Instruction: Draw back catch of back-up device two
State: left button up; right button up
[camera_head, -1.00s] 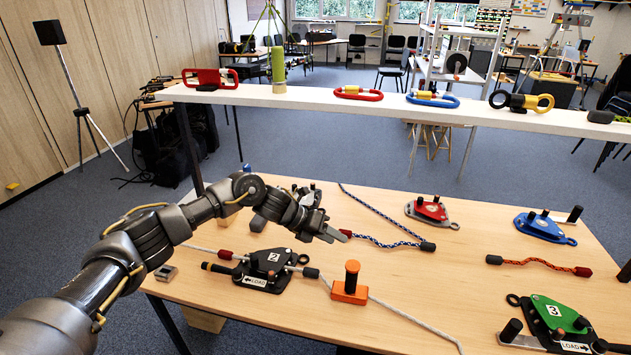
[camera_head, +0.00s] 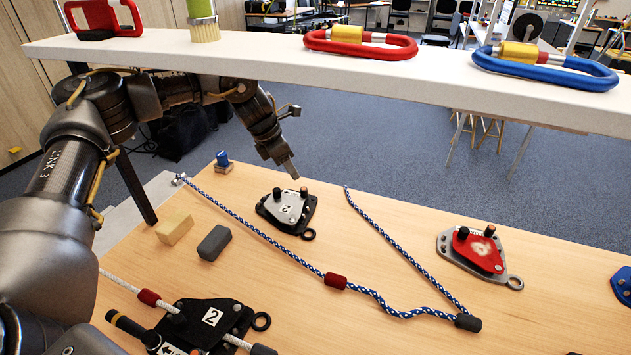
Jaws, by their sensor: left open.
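A small device with a grey plate marked 2 (camera_head: 285,211) lies on the wooden table, with two dark pegs and a black eye at its front. A second, black device marked 2 (camera_head: 207,320) lies at the lower left, with a white rope through it and a load label partly cut off by the frame. A blue-and-white rope (camera_head: 255,228) runs just in front of the grey device. My left gripper (camera_head: 289,168) hangs above and behind the grey device, pointing down, open and apart from it. My right gripper is not in view.
A white shelf (camera_head: 270,65) with carabiners (camera_head: 360,45) crosses above the table, close over my left arm. A red device (camera_head: 482,250) lies at the right. Tan (camera_head: 174,227) and dark blocks (camera_head: 214,243) lie at the left.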

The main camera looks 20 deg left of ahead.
aim_at(303, 189)
pick_arm(q)
jog(key=x, duration=1)
jog(key=shift+w+a+f, duration=0.1)
jog(key=shift+w+f, duration=0.15)
jog(key=shift+f, duration=0.1)
jog(key=shift+c, duration=0.3)
grip_shut()
